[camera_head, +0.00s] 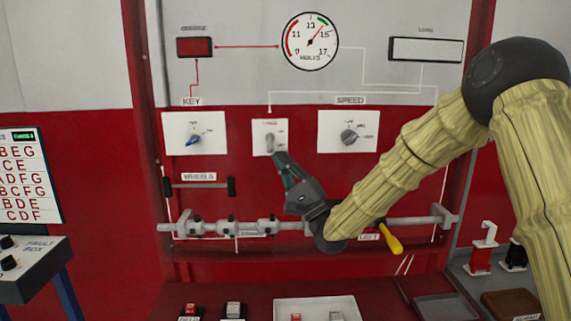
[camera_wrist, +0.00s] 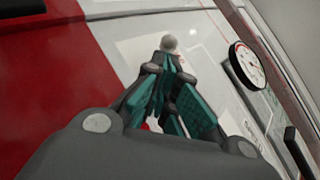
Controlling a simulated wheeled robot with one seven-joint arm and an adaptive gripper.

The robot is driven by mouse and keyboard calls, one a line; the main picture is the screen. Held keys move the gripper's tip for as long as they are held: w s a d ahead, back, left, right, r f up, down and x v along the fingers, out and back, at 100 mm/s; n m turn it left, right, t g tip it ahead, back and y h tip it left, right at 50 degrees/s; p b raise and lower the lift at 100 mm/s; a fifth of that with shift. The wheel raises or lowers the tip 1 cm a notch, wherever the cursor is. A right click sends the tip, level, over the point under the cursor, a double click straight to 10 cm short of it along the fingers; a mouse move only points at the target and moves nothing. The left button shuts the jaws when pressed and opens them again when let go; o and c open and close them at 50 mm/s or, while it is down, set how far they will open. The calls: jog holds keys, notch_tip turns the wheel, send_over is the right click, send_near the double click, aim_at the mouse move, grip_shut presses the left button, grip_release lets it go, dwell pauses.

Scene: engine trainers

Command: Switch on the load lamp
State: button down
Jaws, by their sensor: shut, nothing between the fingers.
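The load lamp (camera_head: 425,50) is a pale rectangle in a dark frame at the panel's upper right; its label is blurred and I cannot tell whether it is lit. A white line runs from it toward the middle switch plate (camera_head: 258,150). This plate carries a grey toggle lever (camera_head: 270,142); its small label is unreadable. My gripper (camera_head: 279,157) is shut and empty, its fingertips at the lower end of the lever. In the wrist view the lever's round grey tip (camera_wrist: 169,42) shows just beyond my fingertips (camera_wrist: 168,66). I cannot tell whether they touch.
A blue key switch (camera_head: 193,140) is left of the plate and a speed knob (camera_head: 349,137) right. A voltmeter (camera_head: 310,41) and red charge lamp (camera_head: 194,47) are above. A horizontal bar (camera_head: 215,228) and yellow handle (camera_head: 390,240) lie below, near my arm.

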jog(key=shift+r, duration=0.1)
jog(key=shift+s+r+m+h+p, duration=0.15)
jog(key=shift+s+m+h+p, duration=0.05)
jog(key=shift+m+h+p, duration=0.4)
